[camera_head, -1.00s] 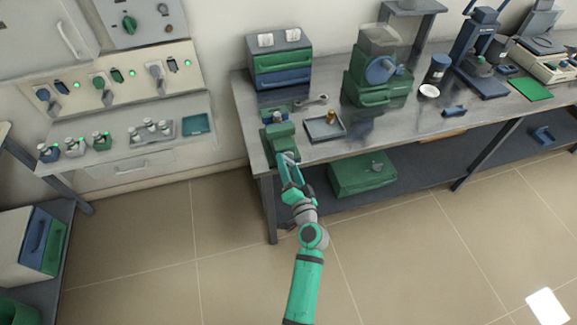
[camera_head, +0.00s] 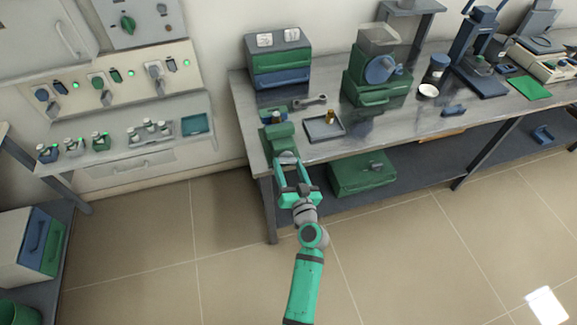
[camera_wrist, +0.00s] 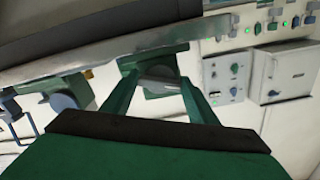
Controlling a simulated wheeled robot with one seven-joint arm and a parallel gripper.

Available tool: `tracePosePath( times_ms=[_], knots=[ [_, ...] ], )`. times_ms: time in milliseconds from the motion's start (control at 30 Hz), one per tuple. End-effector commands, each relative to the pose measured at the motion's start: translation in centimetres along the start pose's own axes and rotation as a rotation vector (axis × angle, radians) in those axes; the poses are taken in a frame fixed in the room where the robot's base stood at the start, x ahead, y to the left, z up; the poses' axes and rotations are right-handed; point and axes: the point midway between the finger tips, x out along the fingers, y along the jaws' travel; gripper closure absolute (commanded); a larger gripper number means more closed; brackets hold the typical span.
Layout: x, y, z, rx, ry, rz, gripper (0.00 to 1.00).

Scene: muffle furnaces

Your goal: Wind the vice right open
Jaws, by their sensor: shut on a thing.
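The green vice (camera_head: 279,137) is at the left front corner of the workbench. Its grey round handle (camera_head: 287,157) faces the front edge, and the handle also shows in the wrist view (camera_wrist: 160,80). My gripper (camera_head: 290,163) reaches up to the handle from the front. In the wrist view, its two green fingers (camera_wrist: 158,83) stand on either side of the handle and are shut on it. The vice's green body (camera_wrist: 148,60) is behind the handle there. The gap between the vice jaws is too small to make out.
A grey tray (camera_head: 323,129) with a small brass piece lies right of the vice, and a wrench (camera_head: 310,101) lies behind. A drawer box (camera_head: 279,69) and a green machine (camera_head: 376,92) stand farther back. A green box (camera_head: 362,181) sits on the lower shelf.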

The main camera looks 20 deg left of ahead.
Motion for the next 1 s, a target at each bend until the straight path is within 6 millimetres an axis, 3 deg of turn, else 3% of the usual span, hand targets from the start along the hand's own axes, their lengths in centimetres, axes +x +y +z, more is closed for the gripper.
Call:
tracePosePath(
  times_ms=[367, 400, 467, 800, 1000],
  knots=[
    [-0.1, 0.2, -0.2, -0.005, 0.004, 0.005, 0.69],
    [-0.1, 0.2, -0.2, -0.005, 0.004, 0.005, 0.42],
    [0.0, 0.2, -0.2, -0.004, 0.004, 0.004, 0.28],
    [-0.2, 0.0, 0.0, -0.003, 0.001, 0.0, 0.28],
    [-2.5, 0.0, 0.1, -0.003, 0.0, 0.002, 0.28]
  ],
)
